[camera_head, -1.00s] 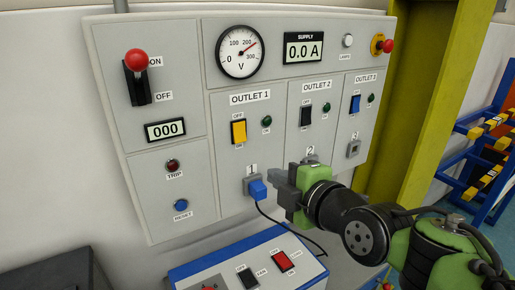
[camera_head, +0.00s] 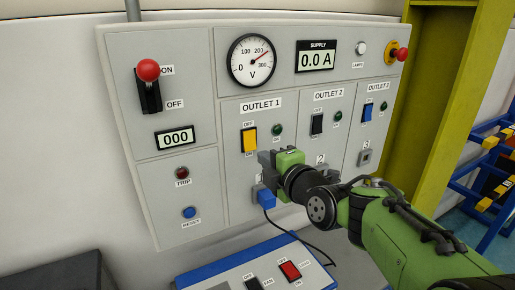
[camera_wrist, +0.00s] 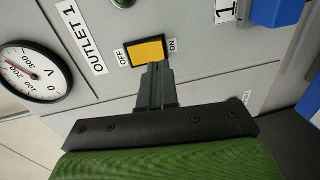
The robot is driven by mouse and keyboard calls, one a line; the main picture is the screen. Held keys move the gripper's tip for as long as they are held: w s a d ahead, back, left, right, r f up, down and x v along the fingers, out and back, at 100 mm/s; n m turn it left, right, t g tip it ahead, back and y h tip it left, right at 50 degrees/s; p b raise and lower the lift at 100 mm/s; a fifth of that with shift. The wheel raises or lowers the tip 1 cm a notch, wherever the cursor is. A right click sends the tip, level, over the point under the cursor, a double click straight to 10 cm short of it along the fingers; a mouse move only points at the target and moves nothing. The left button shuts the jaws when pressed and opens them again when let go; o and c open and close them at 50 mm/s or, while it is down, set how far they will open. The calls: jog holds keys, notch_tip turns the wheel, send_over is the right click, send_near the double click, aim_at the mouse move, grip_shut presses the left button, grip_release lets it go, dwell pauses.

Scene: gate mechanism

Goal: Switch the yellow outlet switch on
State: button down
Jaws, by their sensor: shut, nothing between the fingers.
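The yellow outlet switch (camera_head: 249,139) sits under the OUTLET 1 label on the grey panel, with OFF above it and ON below. In the wrist view the yellow switch (camera_wrist: 146,50) lies just beyond my fingertips, with OFF on its left and ON on its right. My gripper (camera_head: 264,157) is shut and empty, just below the switch in the head view. In the wrist view my fingertips (camera_wrist: 157,68) overlap the edge of the switch toward the ON side. I cannot tell whether they touch it.
A blue plug (camera_head: 265,198) with a dark cable sits in the socket below my gripper. A red-knobbed lever (camera_head: 149,72), a voltmeter (camera_head: 252,61) and a supply display (camera_head: 317,57) reading 0.0 A are on the panel. A blue-edged control box (camera_head: 215,271) stands below.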

aim_at(252, 148)
jog(key=p+x, duration=0.1)
jog(key=x, duration=0.4)
